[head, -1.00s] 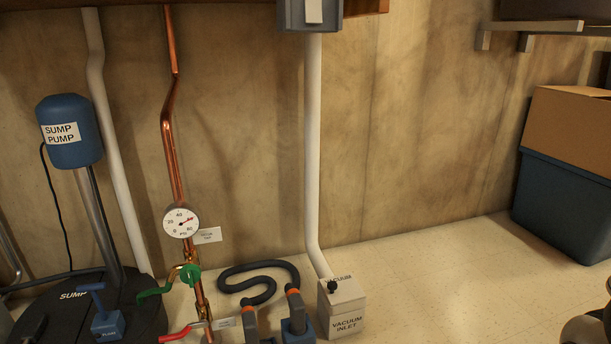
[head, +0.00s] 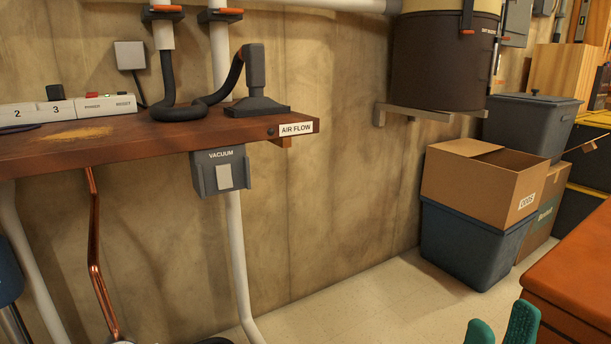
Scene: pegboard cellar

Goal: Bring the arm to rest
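My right gripper (head: 502,328) shows at the bottom right edge of the head view. Only its two teal fingertips are in the picture, pointing up with a gap between them. It looks open, and nothing shows between the tips. The rest of this gripper and its arm are cut off by the lower edge. My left gripper is not in view.
A wooden shelf (head: 170,132) holds a black hose and nozzle at left, with a vacuum box (head: 222,180) below. A cardboard box (head: 475,182) sits on a blue bin (head: 466,243). An orange-brown surface (head: 575,275) is right of my gripper. Floor between is clear.

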